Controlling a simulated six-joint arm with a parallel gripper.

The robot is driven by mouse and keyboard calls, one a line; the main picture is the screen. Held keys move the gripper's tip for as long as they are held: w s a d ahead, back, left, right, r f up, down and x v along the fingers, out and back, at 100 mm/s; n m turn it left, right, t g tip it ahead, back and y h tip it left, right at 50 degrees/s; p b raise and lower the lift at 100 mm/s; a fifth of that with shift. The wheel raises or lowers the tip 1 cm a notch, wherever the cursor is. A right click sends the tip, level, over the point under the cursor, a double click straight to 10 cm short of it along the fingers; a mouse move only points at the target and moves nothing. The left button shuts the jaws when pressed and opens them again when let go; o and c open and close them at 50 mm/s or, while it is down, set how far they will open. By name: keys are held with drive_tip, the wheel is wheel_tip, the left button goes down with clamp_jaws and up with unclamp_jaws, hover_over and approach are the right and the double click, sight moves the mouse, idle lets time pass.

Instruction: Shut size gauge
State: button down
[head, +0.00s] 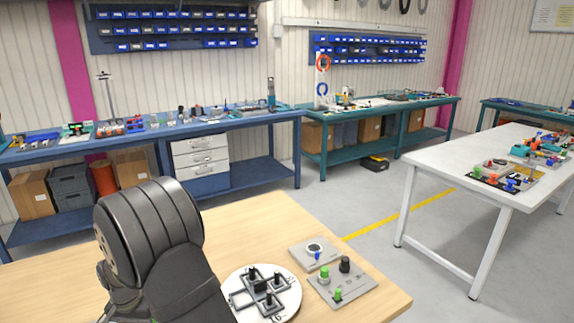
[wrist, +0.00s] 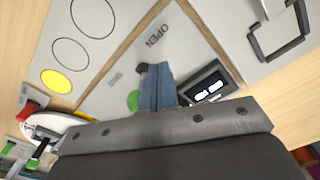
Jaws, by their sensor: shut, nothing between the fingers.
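In the wrist view, a light grey plate (wrist: 185,50) printed "OPEN" fills the middle; I take it to be the size gauge. It carries a small dark display (wrist: 208,88) with white digits, a green dot and a smaller, hard-to-read word at left. My gripper (wrist: 154,72) is shut and empty over the plate, its blue-grey fingers together. A small black part (wrist: 142,69) shows right at the fingertips; I cannot tell whether they touch it. The fingers hide part of the plate. In the head view I cannot make out the gauge or my gripper.
Left of the plate is a panel (wrist: 100,55) with outlined circles and a yellow one (wrist: 56,82). At upper right a plate bears a dark square frame (wrist: 280,30). On the wooden table (head: 240,222) stand a round white fixture (head: 238,283) and a grey peg plate (head: 357,283).

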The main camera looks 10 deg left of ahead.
drive_tip(key=shift+w+d, duration=0.5)
drive_tip(key=shift+s+a, duration=0.1)
drive_tip(key=shift+s+a, duration=0.3)
drive_tip(key=shift+s, duration=0.05)
wheel_tip(320, 180, up, 7)
idle(0.3)
